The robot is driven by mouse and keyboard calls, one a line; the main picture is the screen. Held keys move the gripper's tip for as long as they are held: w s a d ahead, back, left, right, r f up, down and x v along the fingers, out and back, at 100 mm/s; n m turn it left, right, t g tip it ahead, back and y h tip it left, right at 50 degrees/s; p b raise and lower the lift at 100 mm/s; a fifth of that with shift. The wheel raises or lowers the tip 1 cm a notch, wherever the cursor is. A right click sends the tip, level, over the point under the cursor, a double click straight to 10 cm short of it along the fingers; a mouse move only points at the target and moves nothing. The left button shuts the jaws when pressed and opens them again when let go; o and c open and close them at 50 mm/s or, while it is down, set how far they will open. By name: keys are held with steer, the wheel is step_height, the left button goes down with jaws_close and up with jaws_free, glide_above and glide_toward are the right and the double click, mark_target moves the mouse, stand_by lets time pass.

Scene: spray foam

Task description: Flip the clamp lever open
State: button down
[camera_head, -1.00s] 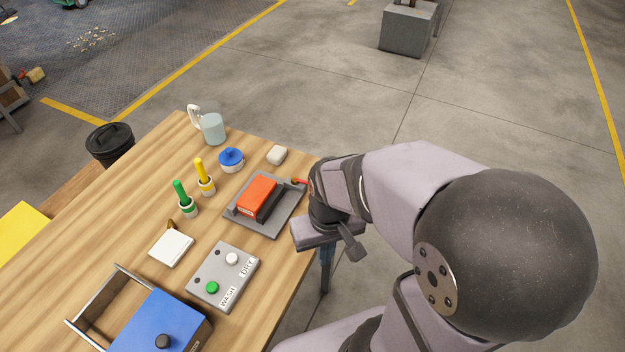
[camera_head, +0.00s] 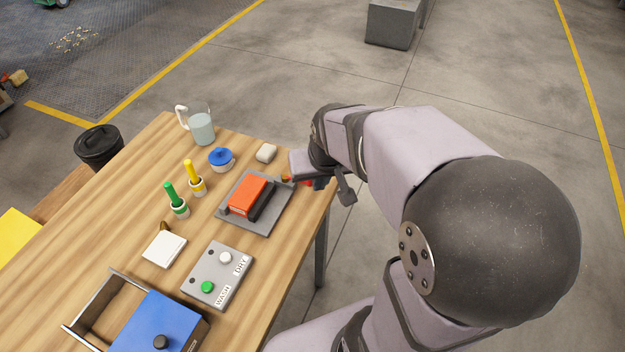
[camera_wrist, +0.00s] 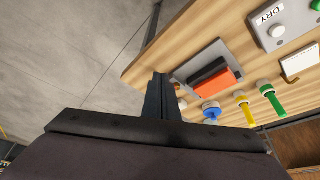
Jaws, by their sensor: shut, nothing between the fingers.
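The clamp has a grey base plate (camera_head: 275,216) with an orange block (camera_head: 247,196) and a dark bar on it, near the table's right edge. Its lever (camera_head: 308,183) shows as a small red piece at the plate's far right corner, beside an orange bit, partly covered by my gripper (camera_head: 303,164). The plate (camera_wrist: 200,58) and orange block (camera_wrist: 216,86) also show in the wrist view, right of my fingers (camera_wrist: 160,80). The fingers are together and empty. The lever is hidden in the wrist view, and contact with it cannot be told.
A glass jug (camera_head: 202,128), yellow and green-handled brushes, a button box (camera_head: 218,275) and a blue box (camera_head: 158,325) are further left. Open floor lies right of the table.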

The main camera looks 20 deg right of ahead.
steer(key=x, duration=0.9)
steer(key=shift+s+f+p, duration=0.1)
steer(key=shift+f+p, duration=0.05)
steer(key=shift+p, duration=0.2)
steer(key=shift+w+d+p, duration=0.15)
steer(key=shift+w+p, duration=0.35)
steer(key=shift+w, duration=0.45)
steer(key=shift+w+d+f+p, duration=0.15)
steer(key=shift+w+p, duration=0.25)
steer(key=shift+w, duration=0.75)
